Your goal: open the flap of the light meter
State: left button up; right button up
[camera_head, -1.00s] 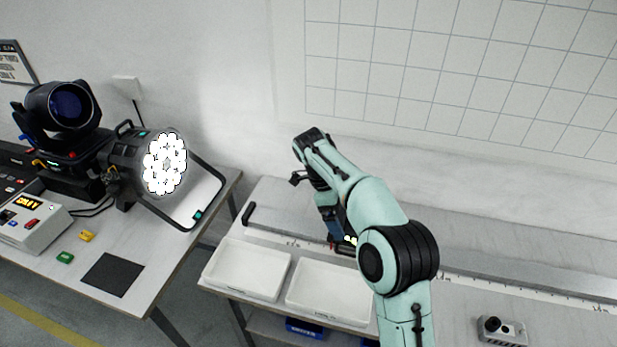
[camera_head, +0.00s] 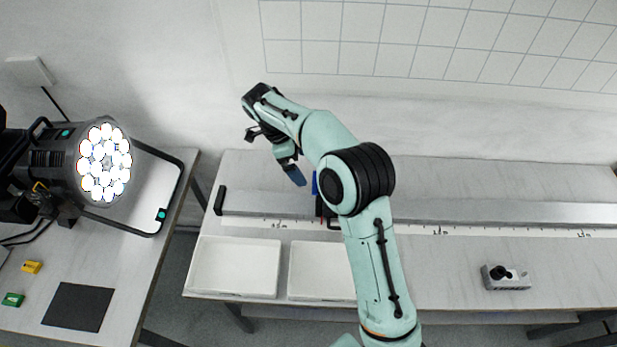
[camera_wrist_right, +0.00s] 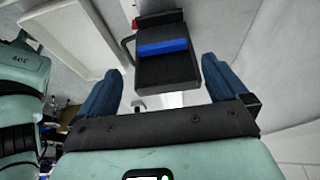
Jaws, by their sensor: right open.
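The likely light meter is a black box (camera_wrist_right: 165,68) with a blue band across it, ahead of my right gripper in the right wrist view. In the head view, what seems to be the same unit (camera_head: 320,208) sits at the long rail, mostly hidden behind my right arm, with black, red and blue parts showing. My right gripper (camera_head: 294,174) is open and empty, up and left of it. In the right wrist view, the two blue fingers (camera_wrist_right: 161,66) are spread apart with the box between and beyond their tips. Whether the flap is shut I cannot tell. My left gripper is not in view.
A metal rail (camera_head: 480,212) with a scale runs along the bench. Two white trays (camera_head: 235,267) lie in front of it. A grey box with a black knob (camera_head: 506,277) stands at the right. A lit par can (camera_head: 70,165) stands on the left table.

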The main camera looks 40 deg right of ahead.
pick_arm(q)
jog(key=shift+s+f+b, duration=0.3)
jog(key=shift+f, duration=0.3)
pick_arm(e)
jog(key=x, duration=0.6)
jog(key=shift+f, duration=0.35)
jog(key=shift+w+d, duration=0.1)
jog(key=c, duration=1.3)
